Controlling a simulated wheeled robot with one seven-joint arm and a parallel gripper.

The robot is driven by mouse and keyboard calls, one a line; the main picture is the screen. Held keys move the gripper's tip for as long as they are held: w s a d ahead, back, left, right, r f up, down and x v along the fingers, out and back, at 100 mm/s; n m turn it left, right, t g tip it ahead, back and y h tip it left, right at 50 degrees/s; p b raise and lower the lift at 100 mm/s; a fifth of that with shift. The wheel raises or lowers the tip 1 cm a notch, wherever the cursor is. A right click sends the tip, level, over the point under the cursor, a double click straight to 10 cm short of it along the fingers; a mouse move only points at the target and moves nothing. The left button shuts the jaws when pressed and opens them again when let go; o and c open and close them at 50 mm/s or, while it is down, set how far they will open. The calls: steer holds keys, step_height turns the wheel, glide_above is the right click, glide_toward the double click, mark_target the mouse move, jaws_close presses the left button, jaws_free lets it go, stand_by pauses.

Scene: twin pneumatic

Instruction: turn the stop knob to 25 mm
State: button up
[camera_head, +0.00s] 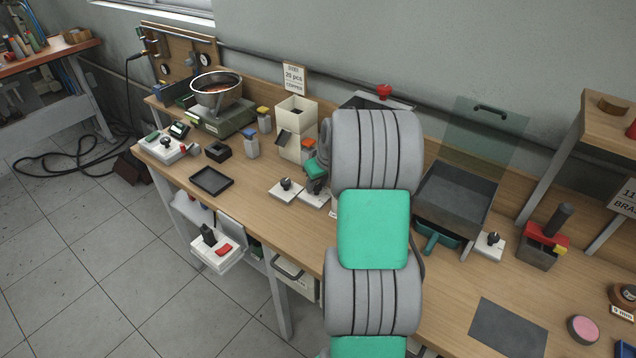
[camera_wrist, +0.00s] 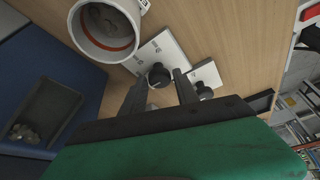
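In the wrist view a round black knob (camera_wrist: 159,76) sits on a white plate (camera_wrist: 160,50) with small printed marks that I cannot read. My gripper (camera_wrist: 160,82) is open, with its dark fingers on either side of this knob and visible gaps to it. I cannot tell how far the fingertips reach down beside it. A second black knob (camera_wrist: 204,90) on another white plate (camera_wrist: 207,72) is just right of the fingers. In the head view my gripper (camera_head: 316,186) is partly hidden by my arm, over a white plate (camera_head: 313,200); the neighbouring knob (camera_head: 286,184) is to its left.
A white cylinder with an orange inner ring (camera_wrist: 104,28) stands close left of the plate in the wrist view. On the bench are a black tray (camera_head: 211,181), a blue-lidded container (camera_head: 251,144) and a dark bin (camera_head: 455,195).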

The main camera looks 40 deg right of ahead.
jaws_close()
steer(key=shift+m+b, duration=0.3)
steer(key=shift+m, duration=0.1)
steer(key=shift+a+f+m+h+b, duration=0.1)
steer(key=shift+m+h+b, duration=0.45)
steer(key=shift+m, duration=0.35)
steer(key=m+b, duration=0.1)
steer(key=m+h, duration=0.1)
steer(key=m, duration=0.1)
steer(key=shift+w+a+m+g+b, duration=0.1)
steer(key=shift+a+m+g+b, duration=0.05)
steer(key=shift+m+g+b, duration=0.2)
steer(key=m+g+h, duration=0.1)
steer(key=m, duration=0.1)
steer(key=m+b, duration=0.1)
steer(key=m, duration=0.2)
steer(key=shift+w+m+g+h, duration=0.1)
steer(key=shift+m+g+h, duration=0.15)
steer(key=shift+g+h, duration=0.1)
steer(key=shift+o, duration=1.9)
jaws_free()
